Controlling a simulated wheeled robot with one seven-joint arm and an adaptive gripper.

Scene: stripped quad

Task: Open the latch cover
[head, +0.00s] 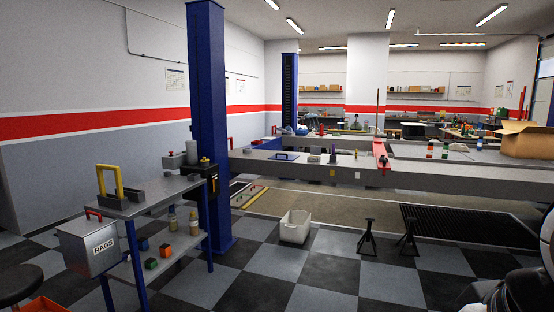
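A small black box (207,183) with a yellow mark is mounted on the blue lift post (208,100) at left centre. It may be the latch cover, but it is too small to tell, and no hinge or open flap shows. A grey bin marked RAGS (92,246) with a red handle hangs at the front of the cart and looks closed. My gripper is not in view; only white and black parts of my own arm show at the lower right edge.
A blue-legged cart (150,197) stands at left, with a yellow-handled tool (109,182) on top. A white bin (295,227) and black jack stands (367,237) stand on the checkered floor. A long grey lift platform (300,170) crosses behind. The floor in front is mostly clear.

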